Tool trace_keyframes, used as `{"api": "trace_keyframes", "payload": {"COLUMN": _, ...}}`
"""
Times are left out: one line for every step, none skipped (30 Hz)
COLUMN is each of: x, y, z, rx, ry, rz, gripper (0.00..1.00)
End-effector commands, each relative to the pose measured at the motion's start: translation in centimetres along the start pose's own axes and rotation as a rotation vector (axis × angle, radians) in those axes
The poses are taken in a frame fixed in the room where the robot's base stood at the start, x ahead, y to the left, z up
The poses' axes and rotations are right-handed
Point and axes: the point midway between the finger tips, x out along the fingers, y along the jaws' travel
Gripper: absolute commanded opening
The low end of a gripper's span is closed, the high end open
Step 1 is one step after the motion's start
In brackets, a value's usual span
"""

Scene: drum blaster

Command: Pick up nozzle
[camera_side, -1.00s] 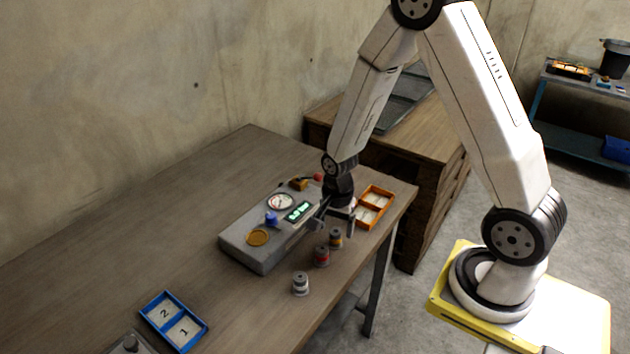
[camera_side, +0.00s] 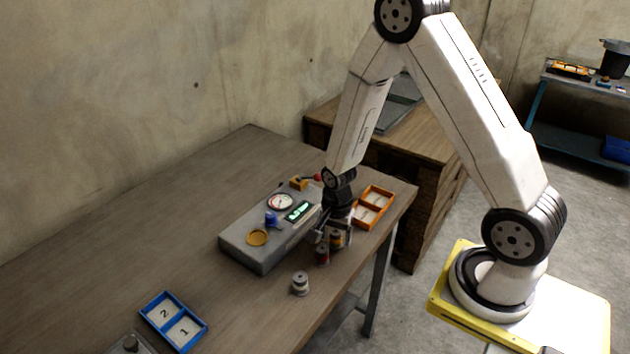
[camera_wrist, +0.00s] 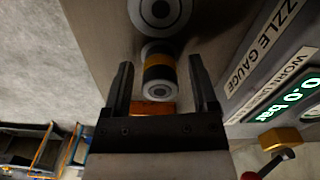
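The yellow-banded nozzle (camera_side: 337,241) is partly hidden by my gripper (camera_side: 331,237). In the wrist view the yellow-banded nozzle (camera_wrist: 159,73) lies between the two fingers of my open gripper (camera_wrist: 162,85), with a gap on each side. A second nozzle (camera_wrist: 160,12) shows at the top edge of that view.
The grey gauge box (camera_side: 262,243) with dial and green display stands close left of the gripper. An orange two-compartment tray (camera_side: 373,207) is behind right. A blue tray (camera_side: 174,322) marked 1 and 2 is at front left. The left of the table is clear.

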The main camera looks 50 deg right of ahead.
Motion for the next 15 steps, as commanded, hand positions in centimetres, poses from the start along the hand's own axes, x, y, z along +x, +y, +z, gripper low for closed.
{"api": "trace_keyframes", "payload": {"x": -0.01, "y": 0.0, "z": 0.0, "rx": 0.0, "ry": 0.0, "rz": 0.0, "gripper": 0.56}}
{"api": "trace_keyframes", "payload": {"x": -0.01, "y": 0.0, "z": 0.0, "rx": 0.0, "ry": 0.0, "rz": 0.0, "gripper": 0.46}}
{"api": "trace_keyframes", "payload": {"x": -0.01, "y": 0.0, "z": 0.0, "rx": 0.0, "ry": 0.0, "rz": 0.0, "gripper": 0.33}}
{"api": "trace_keyframes", "payload": {"x": -0.01, "y": 0.0, "z": 0.0, "rx": 0.0, "ry": 0.0, "rz": 0.0, "gripper": 0.24}}
{"api": "trace_keyframes", "payload": {"x": -0.01, "y": 0.0, "z": 0.0, "rx": 0.0, "ry": 0.0, "rz": 0.0, "gripper": 0.14}}
{"api": "trace_keyframes", "payload": {"x": -0.01, "y": 0.0, "z": 0.0, "rx": 0.0, "ry": 0.0, "rz": 0.0, "gripper": 0.02}}
{"api": "trace_keyframes", "payload": {"x": -0.01, "y": 0.0, "z": 0.0, "rx": 0.0, "ry": 0.0, "rz": 0.0, "gripper": 0.0}}
{"api": "trace_keyframes", "payload": {"x": -0.01, "y": 0.0, "z": 0.0, "rx": 0.0, "ry": 0.0, "rz": 0.0, "gripper": 0.0}}
{"api": "trace_keyframes", "payload": {"x": -0.01, "y": 0.0, "z": 0.0, "rx": 0.0, "ry": 0.0, "rz": 0.0, "gripper": 0.0}}
{"api": "trace_keyframes", "payload": {"x": -0.03, "y": -0.02, "z": -0.01, "rx": 0.0, "ry": 0.0, "rz": -0.001, "gripper": 0.0}}
{"api": "trace_keyframes", "payload": {"x": -0.03, "y": -0.02, "z": -0.01, "rx": 0.0, "ry": 0.0, "rz": -0.001, "gripper": 0.0}}
{"api": "trace_keyframes", "payload": {"x": -0.03, "y": -0.02, "z": -0.01, "rx": 0.0, "ry": 0.0, "rz": -0.001, "gripper": 0.0}}
{"api": "trace_keyframes", "payload": {"x": -0.03, "y": -0.02, "z": -0.01, "rx": 0.0, "ry": 0.0, "rz": -0.001, "gripper": 0.0}}
{"api": "trace_keyframes", "payload": {"x": -0.03, "y": -0.02, "z": -0.01, "rx": 0.0, "ry": 0.0, "rz": -0.001, "gripper": 0.0}}
{"api": "trace_keyframes", "payload": {"x": -0.04, "y": -0.02, "z": -0.01, "rx": 0.0, "ry": 0.0, "rz": -0.001, "gripper": 0.0}}
